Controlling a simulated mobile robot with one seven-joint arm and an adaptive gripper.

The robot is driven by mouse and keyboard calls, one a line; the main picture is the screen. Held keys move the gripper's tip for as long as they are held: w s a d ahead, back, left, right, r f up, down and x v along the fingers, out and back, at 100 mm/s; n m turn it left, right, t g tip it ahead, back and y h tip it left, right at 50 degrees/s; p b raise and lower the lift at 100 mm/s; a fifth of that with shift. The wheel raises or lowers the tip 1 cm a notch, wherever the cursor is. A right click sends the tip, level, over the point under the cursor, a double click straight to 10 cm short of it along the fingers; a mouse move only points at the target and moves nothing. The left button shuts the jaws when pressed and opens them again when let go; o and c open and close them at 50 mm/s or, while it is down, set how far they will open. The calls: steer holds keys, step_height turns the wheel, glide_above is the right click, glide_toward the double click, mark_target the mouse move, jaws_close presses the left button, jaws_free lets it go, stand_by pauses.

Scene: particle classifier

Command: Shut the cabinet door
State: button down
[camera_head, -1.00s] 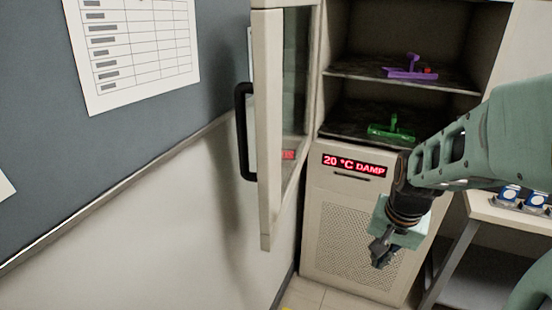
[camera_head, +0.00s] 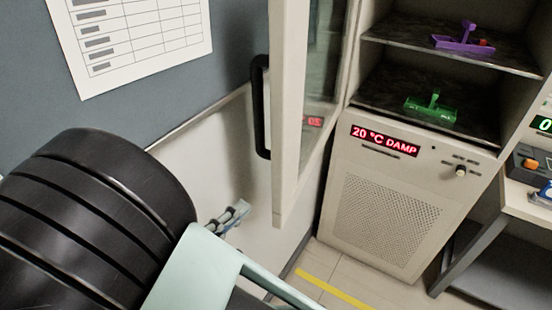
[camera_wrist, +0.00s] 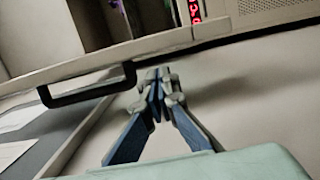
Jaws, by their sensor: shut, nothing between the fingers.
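The cabinet (camera_head: 390,205) stands at the right in the head view, its upper compartment uncovered. Its glass-paned door (camera_head: 291,120) is swung wide open toward me, near the wall. The black door handle (camera_head: 262,110) is on the door's left face; it also shows in the wrist view (camera_wrist: 92,92). My gripper (camera_head: 238,212) is shut and empty, low on the wall side of the door, left of its lower edge. In the wrist view my gripper (camera_wrist: 160,78) points toward the door's edge (camera_wrist: 120,57), with the handle to its left. I cannot tell whether the fingers touch the door.
Shelves hold a purple item (camera_head: 462,40) and a green item (camera_head: 430,108). A red display (camera_head: 385,141) reads 20 °C DAMP. A bench (camera_head: 525,205) with devices stands at right. The wall (camera_head: 215,165) with a paper chart (camera_head: 135,35) is close behind the door.

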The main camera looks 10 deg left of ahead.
steer(key=p+x, duration=0.2)
steer(key=x, duration=0.7)
steer(key=shift+w+a+r, duration=0.15)
steer(key=shift+w+a, duration=0.05)
steer(key=shift+w, duration=0.15)
steer(key=shift+d, duration=0.15)
